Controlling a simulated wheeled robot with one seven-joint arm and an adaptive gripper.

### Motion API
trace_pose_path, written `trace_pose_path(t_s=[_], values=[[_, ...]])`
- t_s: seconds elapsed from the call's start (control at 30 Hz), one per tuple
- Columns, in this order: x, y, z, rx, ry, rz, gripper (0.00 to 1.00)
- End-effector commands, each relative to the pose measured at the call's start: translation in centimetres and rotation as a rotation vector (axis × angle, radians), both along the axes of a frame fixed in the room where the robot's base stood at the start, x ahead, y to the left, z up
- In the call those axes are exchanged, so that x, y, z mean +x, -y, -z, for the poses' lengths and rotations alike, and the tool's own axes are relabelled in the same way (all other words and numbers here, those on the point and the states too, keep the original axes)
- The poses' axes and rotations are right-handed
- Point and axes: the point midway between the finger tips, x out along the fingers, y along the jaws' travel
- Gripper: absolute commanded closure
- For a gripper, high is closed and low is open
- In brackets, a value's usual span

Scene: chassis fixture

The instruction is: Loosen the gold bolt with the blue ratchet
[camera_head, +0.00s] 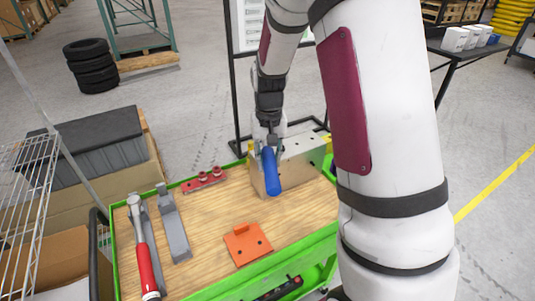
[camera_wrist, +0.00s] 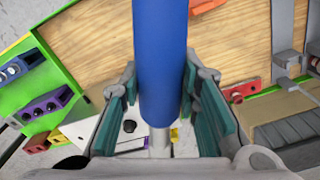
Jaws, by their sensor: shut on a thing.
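My gripper (camera_head: 267,146) is shut on the blue handle of the ratchet (camera_head: 271,175), above the worktop beside the metal chassis block (camera_head: 300,160). In the wrist view, the blue ratchet (camera_wrist: 160,60) runs between the two finger pads of my gripper (camera_wrist: 160,88), with a silver shaft below the handle. The ratchet's head is hidden there. Part of the pale block with dark holes (camera_wrist: 100,128) shows beyond the left finger. A small yellow-gold spot (camera_wrist: 174,135) shows beside the shaft; I cannot tell whether it is the gold bolt. The contact of ratchet and bolt is hidden.
The wooden worktop (camera_head: 215,215) has a green rim. On it lie a red-handled ratchet (camera_head: 147,258), a grey bracket (camera_head: 174,228), an orange plate (camera_head: 247,243) and a red holder (camera_head: 203,180). A dark frame stands behind the block. Bare wood lies between the parts.

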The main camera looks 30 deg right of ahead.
Motion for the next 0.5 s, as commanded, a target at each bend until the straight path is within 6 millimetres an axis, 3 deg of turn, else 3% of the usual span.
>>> trace_pose_path(t_s=[0.5], values=[[0.1,0.0,3.6,-0.001,0.002,0.000,1.00]])
